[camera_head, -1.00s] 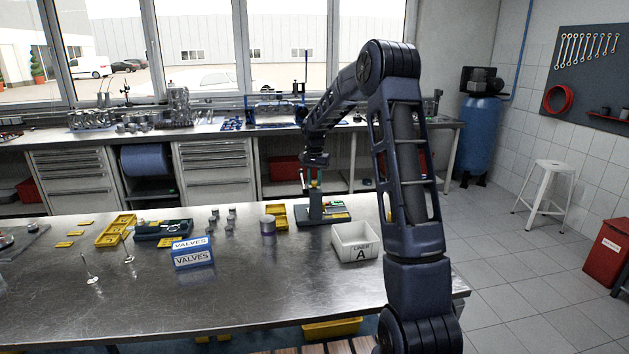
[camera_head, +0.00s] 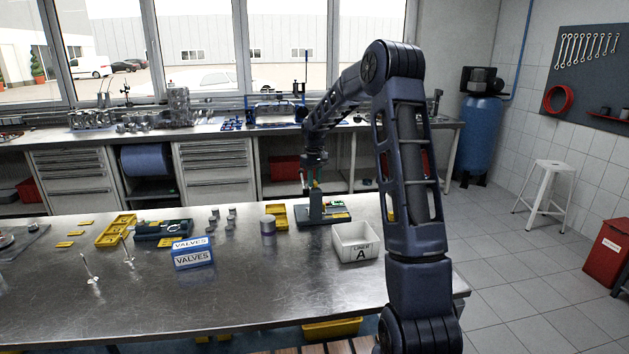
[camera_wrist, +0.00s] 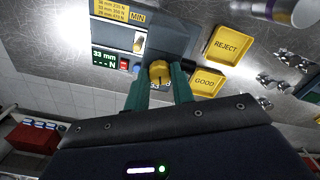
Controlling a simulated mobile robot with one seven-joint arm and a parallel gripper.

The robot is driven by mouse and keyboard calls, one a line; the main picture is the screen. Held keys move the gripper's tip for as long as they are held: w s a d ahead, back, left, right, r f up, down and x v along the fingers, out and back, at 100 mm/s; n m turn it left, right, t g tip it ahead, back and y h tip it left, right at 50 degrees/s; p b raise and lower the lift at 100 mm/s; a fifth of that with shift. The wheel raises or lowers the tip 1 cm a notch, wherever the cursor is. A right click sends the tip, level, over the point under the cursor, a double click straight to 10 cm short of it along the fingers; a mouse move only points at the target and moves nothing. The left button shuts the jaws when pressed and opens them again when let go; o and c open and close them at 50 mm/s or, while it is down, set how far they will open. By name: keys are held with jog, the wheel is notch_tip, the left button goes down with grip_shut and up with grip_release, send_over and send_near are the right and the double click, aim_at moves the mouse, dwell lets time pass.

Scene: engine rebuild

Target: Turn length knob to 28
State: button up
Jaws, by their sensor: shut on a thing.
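The spring tester (camera_head: 315,217) stands upright on the steel bench. In the wrist view, the tester's display (camera_wrist: 104,58) reads 33 mm, with dashes before N. The yellow length knob (camera_wrist: 160,72) sits between the green fingertips of my gripper (camera_wrist: 162,84), which are shut on it. Numbers on the dial below the knob are partly covered by the fingers, and one looks like 33.
Yellow trays marked REJECT (camera_wrist: 227,45) and GOOD (camera_wrist: 208,82) lie beside the tester. A white LINER A bin (camera_head: 356,243) stands to its right. A grey cylinder (camera_head: 268,225) and a blue VALVES box (camera_head: 193,254) are to its left. The bench front is mostly clear.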

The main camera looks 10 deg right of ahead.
aim_at(315, 182)
jog(key=n, duration=0.5)
jog(key=shift+n, duration=0.3)
dwell(0.4)
jog(key=o, duration=1)
notch_tip(315, 182, up, 11)
jog(key=shift+f, duration=0.1)
